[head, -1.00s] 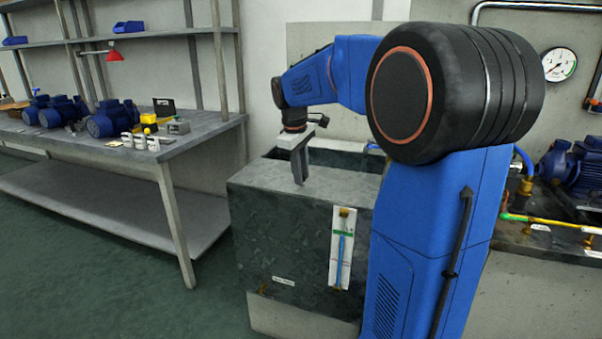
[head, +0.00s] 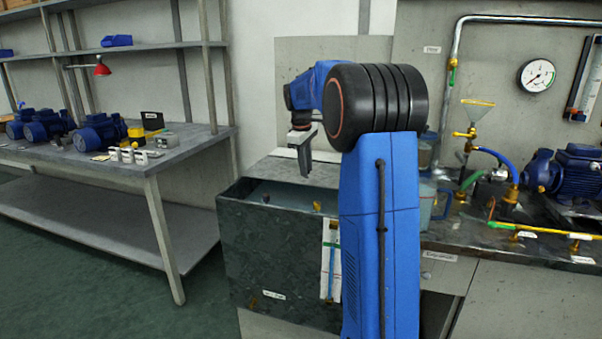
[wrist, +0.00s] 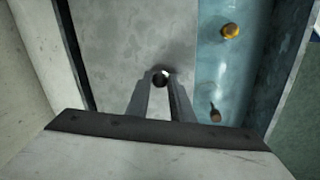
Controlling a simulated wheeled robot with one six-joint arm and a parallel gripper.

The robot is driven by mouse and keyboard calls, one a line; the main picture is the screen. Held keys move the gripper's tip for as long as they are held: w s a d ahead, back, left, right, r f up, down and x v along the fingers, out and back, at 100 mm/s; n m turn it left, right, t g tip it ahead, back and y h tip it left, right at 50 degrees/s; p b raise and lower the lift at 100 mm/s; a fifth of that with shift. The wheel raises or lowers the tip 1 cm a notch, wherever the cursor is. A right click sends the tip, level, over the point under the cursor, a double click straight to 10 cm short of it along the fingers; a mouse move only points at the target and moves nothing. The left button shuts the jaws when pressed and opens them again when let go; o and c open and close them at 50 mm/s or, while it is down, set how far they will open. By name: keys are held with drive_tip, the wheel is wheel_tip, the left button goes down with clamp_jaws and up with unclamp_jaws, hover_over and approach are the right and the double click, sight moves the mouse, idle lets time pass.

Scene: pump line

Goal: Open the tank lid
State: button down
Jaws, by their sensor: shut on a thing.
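The tank (head: 262,250) is a mottled grey metal box beside my arm in the head view. Its flat grey lid (head: 268,170) lies toward the back, and the front of the tank top is open with bluish water (head: 285,196) showing. In the wrist view the lid (wrist: 125,50) fills the middle, with the open strip of water (wrist: 213,70) to its right. My gripper (head: 304,170) is above the lid. In the wrist view my gripper (wrist: 160,80) is shut on a small dark lid knob (wrist: 160,79). The lid's back edge is unclear.
A yellow object (wrist: 230,31) and a small brown one (wrist: 215,114) show in the open strip. A workbench (head: 185,155) with blue motors stands left. A pump counter (head: 545,240) with pipes and a gauge (head: 537,75) is right. Green floor between bench and tank is clear.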

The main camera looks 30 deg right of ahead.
drive_tip(key=shift+w+d, duration=0.55)
drive_tip(key=shift+d, duration=0.15)
drive_tip(key=c, duration=1.6)
unclamp_jaws()
drive_tip(key=shift+o, duration=0.2)
drive_tip(key=shift+r, duration=0.1)
drive_tip(key=s+a+r, duration=0.1)
drive_tip(key=a+r, duration=0.2)
drive_tip(key=r, duration=1.4)
drive_tip(key=shift+s, duration=0.25)
